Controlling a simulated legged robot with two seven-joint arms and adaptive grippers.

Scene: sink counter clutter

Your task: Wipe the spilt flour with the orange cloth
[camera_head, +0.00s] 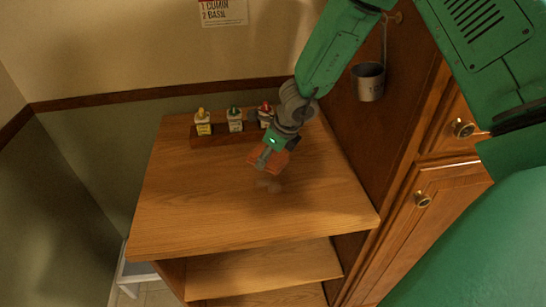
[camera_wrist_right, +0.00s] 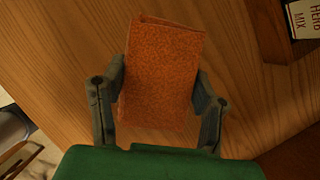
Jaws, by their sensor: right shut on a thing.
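My right gripper (camera_head: 267,157) is above the wooden counter top, its arm coming in from the upper right. It is shut on the orange cloth (camera_head: 278,161), a folded block. In the right wrist view the cloth (camera_wrist_right: 164,75) sits between the two fingers of the gripper (camera_wrist_right: 158,105). I cannot tell whether the cloth touches the wood. The flour does not show in the right wrist view. My left gripper is not in view.
A wooden rack (camera_head: 222,137) with three bottles, capped yellow (camera_head: 203,122), green (camera_head: 235,119) and red (camera_head: 265,114), stands at the back of the counter (camera_head: 190,205). A metal cup (camera_head: 368,82) hangs on the cabinet side at right. The counter's front and left are clear.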

